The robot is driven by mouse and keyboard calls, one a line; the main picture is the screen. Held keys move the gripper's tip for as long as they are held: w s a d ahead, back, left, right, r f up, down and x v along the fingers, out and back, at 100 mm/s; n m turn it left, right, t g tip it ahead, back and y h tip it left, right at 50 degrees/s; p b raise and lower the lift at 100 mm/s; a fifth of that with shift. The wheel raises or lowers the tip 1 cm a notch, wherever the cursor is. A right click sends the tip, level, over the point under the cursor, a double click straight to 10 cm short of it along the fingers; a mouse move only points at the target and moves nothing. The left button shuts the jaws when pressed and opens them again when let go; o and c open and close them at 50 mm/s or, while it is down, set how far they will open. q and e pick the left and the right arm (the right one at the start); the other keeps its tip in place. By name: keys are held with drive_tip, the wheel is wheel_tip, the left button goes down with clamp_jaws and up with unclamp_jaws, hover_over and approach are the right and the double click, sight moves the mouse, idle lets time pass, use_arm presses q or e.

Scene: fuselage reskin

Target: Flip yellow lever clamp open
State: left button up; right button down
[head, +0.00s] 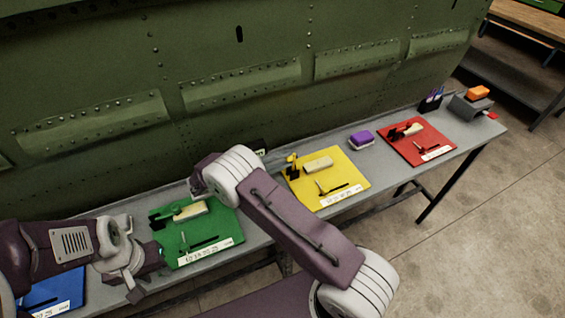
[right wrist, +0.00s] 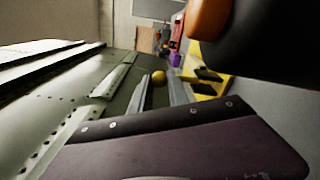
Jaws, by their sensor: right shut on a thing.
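The yellow mat (head: 347,184) lies on the grey bench, with a pale block and a black marker-like tool on it. At its back left stands the lever clamp (head: 292,171), with a dark base and a yellow knob on top. In the right wrist view the yellow knob (right wrist: 159,77) sits between the fingertips of my right gripper (right wrist: 158,88), which is shut on it. In the head view my right arm hides most of that gripper. My left gripper (head: 148,264) is beside the green mat, and its jaws are not clear.
The green fuselage panel (head: 225,60) rises right behind the bench. A green mat (head: 217,227) and blue mat (head: 60,290) lie to the left. A purple block (head: 361,138), red mat (head: 425,145) and orange block (head: 478,92) are to the right.

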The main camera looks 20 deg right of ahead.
use_arm(q)
drive_tip(key=shift+f, duration=0.1)
idle(0.3)
use_arm(e)
drive_tip(key=c, duration=1.3)
unclamp_jaws()
drive_tip(key=shift+o, duration=0.2)
drive_tip(key=shift+s, duration=0.1)
use_arm(q)
wheel_tip(320, 180, down, 2)
drive_tip(key=shift+a+f+b, duration=0.1)
drive_tip(key=shift+b, duration=1.05)
use_arm(e)
drive_tip(key=a, duration=0.9)
drive_tip(key=shift+s, duration=0.15)
drive_tip(key=shift+r, duration=0.1)
